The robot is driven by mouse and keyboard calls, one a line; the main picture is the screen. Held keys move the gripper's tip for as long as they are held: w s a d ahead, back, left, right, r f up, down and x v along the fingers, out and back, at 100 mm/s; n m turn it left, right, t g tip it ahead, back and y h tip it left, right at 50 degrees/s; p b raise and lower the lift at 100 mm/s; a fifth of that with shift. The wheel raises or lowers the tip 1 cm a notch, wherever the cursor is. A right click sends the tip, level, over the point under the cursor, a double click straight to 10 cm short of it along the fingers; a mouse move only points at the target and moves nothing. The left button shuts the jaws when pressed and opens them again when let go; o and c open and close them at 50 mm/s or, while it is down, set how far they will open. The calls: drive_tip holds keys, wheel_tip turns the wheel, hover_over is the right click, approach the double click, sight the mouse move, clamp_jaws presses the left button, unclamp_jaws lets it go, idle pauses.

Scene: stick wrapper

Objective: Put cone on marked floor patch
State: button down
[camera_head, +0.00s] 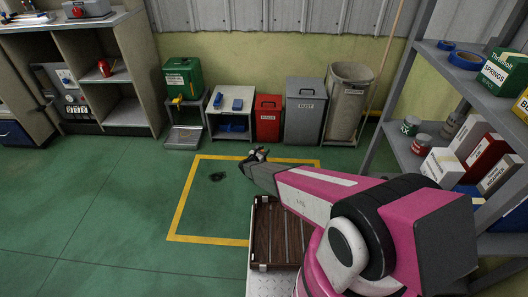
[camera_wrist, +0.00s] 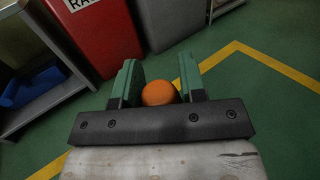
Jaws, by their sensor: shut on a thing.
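The marked floor patch is a yellow outline (camera_head: 183,197) on the green floor, and its line and one corner show in the wrist view (camera_wrist: 280,66). My gripper (camera_head: 256,154) reaches out over the back part of this outline in the head view. In the wrist view my gripper (camera_wrist: 159,76) is shut on an orange rounded thing, seemingly the top of the cone (camera_wrist: 159,93), held between two green fingers. The lower part of the cone is hidden there, and I cannot make the cone out in the head view. Its height above the floor is unclear.
A shelf (camera_head: 432,150) is at right. A dark stain (camera_head: 217,176) lies inside the outline.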

drive_tip(key=shift+f, duration=0.1)
drive_tip(key=c, duration=0.7)
unclamp_jaws()
